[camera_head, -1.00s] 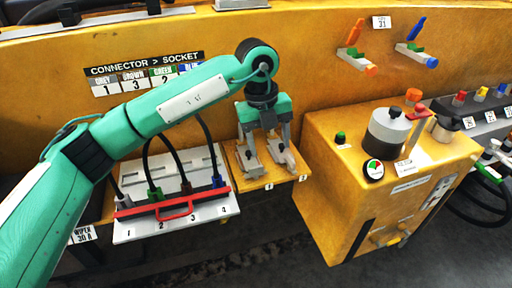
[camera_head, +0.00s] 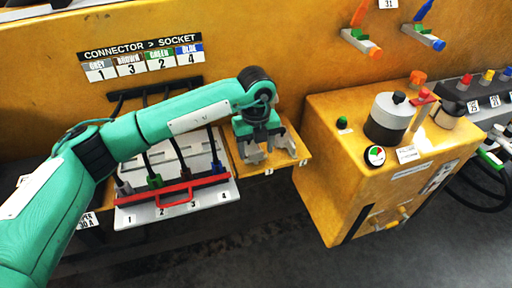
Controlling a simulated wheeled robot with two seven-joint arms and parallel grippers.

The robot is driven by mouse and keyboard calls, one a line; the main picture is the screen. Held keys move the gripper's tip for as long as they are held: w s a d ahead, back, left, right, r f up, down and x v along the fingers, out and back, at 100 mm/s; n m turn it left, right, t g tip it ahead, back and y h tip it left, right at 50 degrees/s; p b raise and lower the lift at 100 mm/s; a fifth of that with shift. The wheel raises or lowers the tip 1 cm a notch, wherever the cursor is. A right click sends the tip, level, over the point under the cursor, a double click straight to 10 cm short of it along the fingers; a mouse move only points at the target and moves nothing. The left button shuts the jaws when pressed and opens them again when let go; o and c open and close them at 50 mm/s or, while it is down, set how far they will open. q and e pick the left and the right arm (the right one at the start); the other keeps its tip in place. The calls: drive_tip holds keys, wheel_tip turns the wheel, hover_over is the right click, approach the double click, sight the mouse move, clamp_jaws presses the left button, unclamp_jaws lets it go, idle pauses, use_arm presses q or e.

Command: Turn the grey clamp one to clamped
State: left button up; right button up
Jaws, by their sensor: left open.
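Two grey clamps sit side by side on a small yellow shelf (camera_head: 262,168) in the middle of the camera_head view, with number labels on its front edge. Grey clamp one (camera_head: 252,156) is the left one and is partly covered by my gripper. The second grey clamp (camera_head: 290,146) is to its right. My left gripper (camera_head: 268,146) points down over the shelf with its jaws apart, close to the clamps. I cannot tell whether a finger touches a clamp. The clamp's handle position is hard to read. My right gripper is out of view.
A white connector board (camera_head: 146,221) with a red bar (camera_head: 200,187) stands left of the shelf. A yellow console (camera_head: 330,150) with a dark-and-silver cylinder (camera_head: 388,118) stands close on the right. The yellow wall panel (camera_head: 290,50) is behind.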

use_arm(q)
drive_tip(key=shift+f, duration=0.45)
drive_tip(key=shift+c, duration=0.2)
drive_tip(key=c, duration=0.9)
drive_tip(key=shift+c, duration=0.2)
